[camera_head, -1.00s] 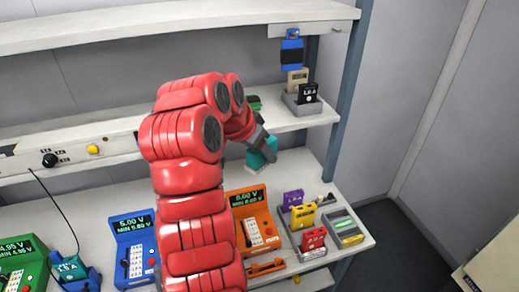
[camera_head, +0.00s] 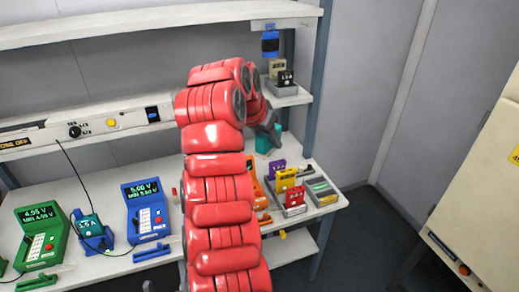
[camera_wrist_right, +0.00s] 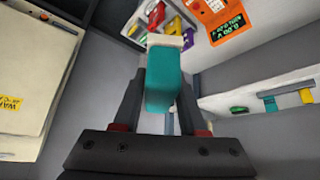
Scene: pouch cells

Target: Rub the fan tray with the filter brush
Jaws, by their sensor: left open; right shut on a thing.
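My right gripper (camera_head: 270,131) is at the end of the red arm, near the right end of the bench. It is shut on a teal block with a pale end, probably the filter brush (camera_head: 267,143). In the right wrist view the teal brush (camera_wrist_right: 163,85) sits between the two dark fingers, its pale end (camera_wrist_right: 165,41) pointing away from the gripper. The brush is in the air and appears to touch nothing. I cannot make out a fan tray for certain in either view. My left gripper is not in view.
A cream cabinet (camera_head: 478,190) with a yellow label stands at the right, apart from the bench. Green (camera_head: 40,238) and blue (camera_head: 147,212) meters stand on the bench. Small coloured packs (camera_head: 294,198) sit in grey bins at its right end. Floor shows between bench and cabinet.

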